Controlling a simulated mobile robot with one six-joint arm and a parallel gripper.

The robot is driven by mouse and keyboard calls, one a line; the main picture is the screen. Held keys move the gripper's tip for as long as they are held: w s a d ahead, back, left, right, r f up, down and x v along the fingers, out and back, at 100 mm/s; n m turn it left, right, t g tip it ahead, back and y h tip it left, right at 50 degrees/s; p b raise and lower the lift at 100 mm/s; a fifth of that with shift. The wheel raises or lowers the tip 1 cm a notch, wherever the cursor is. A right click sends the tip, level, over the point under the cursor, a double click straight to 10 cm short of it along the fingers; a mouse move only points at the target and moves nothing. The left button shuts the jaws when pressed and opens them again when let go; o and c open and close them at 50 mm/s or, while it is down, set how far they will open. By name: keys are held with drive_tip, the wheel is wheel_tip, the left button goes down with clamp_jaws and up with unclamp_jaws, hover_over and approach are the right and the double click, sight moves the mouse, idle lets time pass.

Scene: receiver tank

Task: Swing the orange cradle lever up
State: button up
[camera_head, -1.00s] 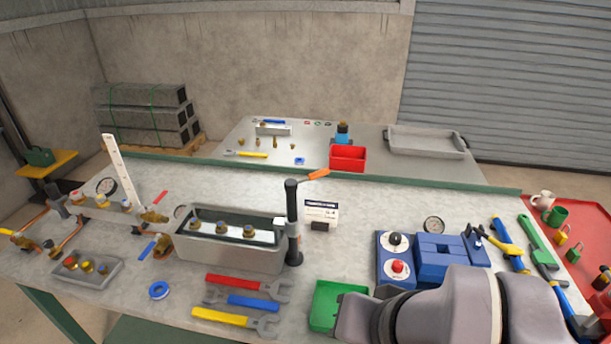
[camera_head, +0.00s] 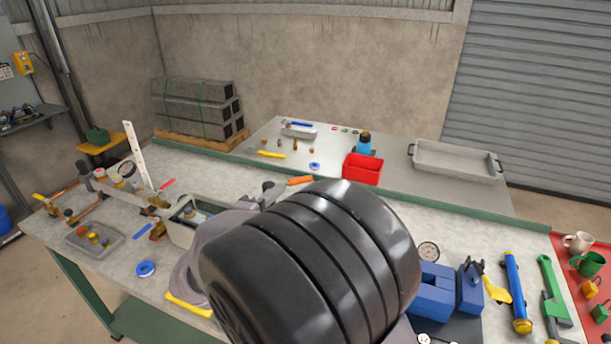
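The orange cradle lever (camera_head: 299,181) shows just above my arm, near the middle of the picture. It lies nearly level, with its free end pointing right and slightly up. Its dark pivot end is at its left, and the post below is hidden behind my arm. My gripper (camera_head: 266,194) seems to be the small grey shape just left of and below the lever. It is mostly hidden by my arm. I cannot tell whether it touches the lever or is open.
My dark arm covers the bench's front middle. A red bin (camera_head: 362,169) and grey tray (camera_head: 455,161) stand on the back table. A pressure gauge (camera_head: 428,252) and blue vise (camera_head: 436,285) are right of my arm. A parts tray (camera_head: 94,241) and blue ring (camera_head: 145,268) lie left.

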sight(299, 182)
drive_tip(key=x, duration=0.6)
drive_tip(key=b+x, duration=0.1)
drive_tip(key=x, duration=0.5)
drive_tip(key=shift+d+b, duration=0.25)
drive_tip(key=shift+b, duration=0.05)
clamp_jaws()
idle(0.6)
